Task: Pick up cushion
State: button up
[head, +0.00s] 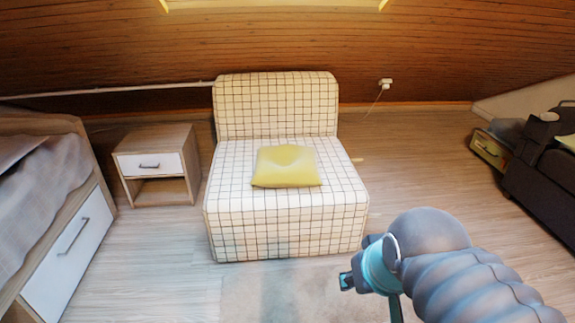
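A yellow cushion (287,168) lies flat on the seat of a white chair with a dark grid pattern (285,220). The cushion is near the middle of the seat, in front of the backrest. My gripper (346,281) shows at the lower right, in front of the chair's right front corner in the picture. It is apart from the cushion. Only a small dark part of the gripper shows past my arm, so its fingers cannot be made out well.
A small wooden nightstand (158,167) stands left of the chair. A bed with a white drawer (70,258) is at the far left. A dark sofa (545,160) is at the right. Wooden floor is free between chair and sofa; a pale rug (250,295) lies in front.

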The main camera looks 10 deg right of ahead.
aim_at(285, 165)
jog(key=z, duration=0.75)
jog(key=i, duration=2.1)
jog(key=u, duration=0.15)
